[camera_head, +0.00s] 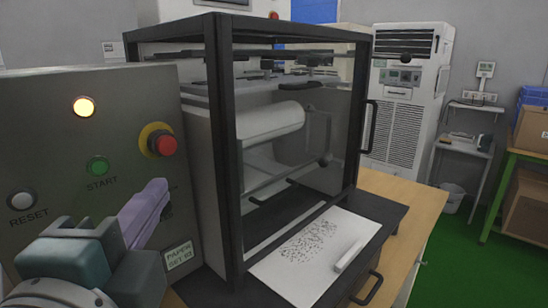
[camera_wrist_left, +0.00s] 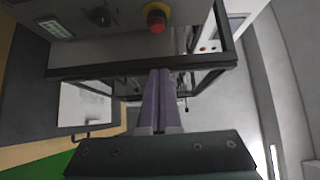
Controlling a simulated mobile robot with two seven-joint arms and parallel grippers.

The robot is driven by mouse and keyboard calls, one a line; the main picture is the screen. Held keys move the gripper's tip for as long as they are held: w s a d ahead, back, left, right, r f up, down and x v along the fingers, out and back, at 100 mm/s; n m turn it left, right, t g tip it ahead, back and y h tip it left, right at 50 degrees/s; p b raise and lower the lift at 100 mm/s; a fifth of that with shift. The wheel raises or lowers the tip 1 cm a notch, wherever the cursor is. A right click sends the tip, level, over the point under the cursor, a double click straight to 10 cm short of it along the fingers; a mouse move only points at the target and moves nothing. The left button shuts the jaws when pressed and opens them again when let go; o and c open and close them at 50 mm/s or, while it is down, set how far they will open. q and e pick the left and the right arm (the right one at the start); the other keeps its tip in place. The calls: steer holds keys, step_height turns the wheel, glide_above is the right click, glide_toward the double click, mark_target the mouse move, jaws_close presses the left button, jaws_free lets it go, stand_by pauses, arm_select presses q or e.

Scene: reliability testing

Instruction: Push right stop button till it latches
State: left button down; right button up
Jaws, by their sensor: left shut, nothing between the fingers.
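The stop button is a red mushroom cap (camera_head: 164,145) on a yellow ring, at the upper right of the grey control panel (camera_head: 50,130). It also shows at the top of the left wrist view (camera_wrist_left: 157,22). My left gripper (camera_head: 160,192), with lavender fingers, is shut and empty. In the head view its tips appear below the button, in front of the panel. In the left wrist view the closed fingertips (camera_wrist_left: 161,73) point toward the dark frame, with a visible gap from the button. Whether the button is latched cannot be told. My right gripper is not in view.
A black knob (camera_wrist_left: 101,16) sits near the stop button. The black-framed test chamber (camera_head: 223,150) stands close right of the panel.

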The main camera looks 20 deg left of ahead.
arm_select(q)
steer(key=p, duration=0.3)
glide_toward(176, 144)
steer(key=w+d, duration=0.2)
steer(key=w, duration=0.1)
steer(key=w+a, duration=0.2)
steer(key=a, duration=0.1)
steer(key=shift+a, duration=0.15)
steer(key=shift+w+a, duration=0.2)
steer(key=shift+a, duration=0.25)
